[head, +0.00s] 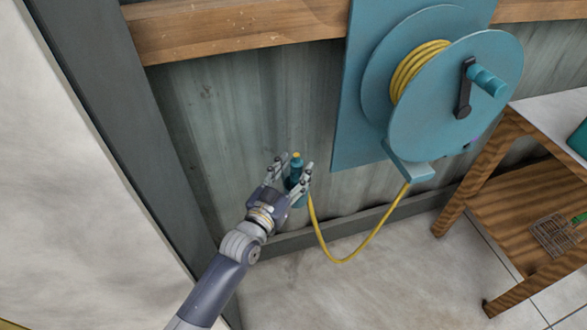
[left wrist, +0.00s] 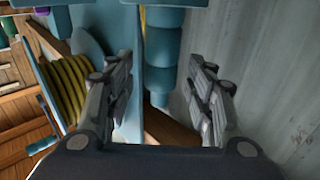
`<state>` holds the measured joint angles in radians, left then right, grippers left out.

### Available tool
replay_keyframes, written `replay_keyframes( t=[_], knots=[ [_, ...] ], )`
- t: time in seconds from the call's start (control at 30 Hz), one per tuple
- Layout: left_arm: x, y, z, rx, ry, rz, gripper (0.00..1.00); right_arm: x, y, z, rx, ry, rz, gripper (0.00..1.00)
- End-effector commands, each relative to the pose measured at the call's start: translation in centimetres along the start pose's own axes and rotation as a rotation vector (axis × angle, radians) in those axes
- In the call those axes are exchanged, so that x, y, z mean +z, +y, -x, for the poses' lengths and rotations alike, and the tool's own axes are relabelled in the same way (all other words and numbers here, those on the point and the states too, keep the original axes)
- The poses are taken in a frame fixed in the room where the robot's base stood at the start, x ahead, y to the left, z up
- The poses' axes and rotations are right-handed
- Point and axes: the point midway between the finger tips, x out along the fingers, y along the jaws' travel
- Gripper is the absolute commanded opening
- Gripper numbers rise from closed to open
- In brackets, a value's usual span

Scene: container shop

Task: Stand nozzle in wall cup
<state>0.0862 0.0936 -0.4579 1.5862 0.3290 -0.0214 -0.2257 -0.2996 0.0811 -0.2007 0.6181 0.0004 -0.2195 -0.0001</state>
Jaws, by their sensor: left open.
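The teal nozzle (head: 296,168) with a yellow tip is near the grey wall in the head view, roughly upright. It also shows in the left wrist view (left wrist: 164,50) as a stepped teal body. My left gripper (head: 292,170) is open, with its fingers on either side of the nozzle. In the left wrist view the fingers (left wrist: 164,95) stand apart from it, with gaps on both sides. A small teal part (head: 301,201) shows just below the gripper; whether it is the wall cup I cannot tell, as the hand hides much of it. My right gripper is out of view.
A teal hose reel (head: 455,90) with a crank is on the wall at the right. A yellow hose (head: 345,260) hangs in a loop from its outlet to the nozzle area. A wooden bench (head: 500,215) stands at the far right. A dark post (head: 110,110) is at the left.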

Motion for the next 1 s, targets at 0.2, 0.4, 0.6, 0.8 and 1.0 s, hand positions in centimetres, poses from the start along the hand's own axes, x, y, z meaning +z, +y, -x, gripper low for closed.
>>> replay_keyframes(
  t=[0.2,0.4,0.6,0.8,1.0],
  knots=[
    [0.1,0.0,2.8,0.000,0.000,-0.001,0.49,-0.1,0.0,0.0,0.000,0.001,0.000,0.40],
    [0.0,0.0,7.1,0.000,0.000,-0.001,0.49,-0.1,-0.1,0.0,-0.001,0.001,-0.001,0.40],
    [0.0,0.0,10.4,-0.001,0.002,0.000,0.49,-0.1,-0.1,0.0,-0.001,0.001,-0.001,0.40],
    [-0.1,-0.1,11.8,-0.001,0.004,-0.001,0.49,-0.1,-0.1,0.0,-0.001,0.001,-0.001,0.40],
    [-0.2,-0.1,11.9,-0.001,0.005,-0.001,0.49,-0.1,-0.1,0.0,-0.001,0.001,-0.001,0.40]
  ],
)
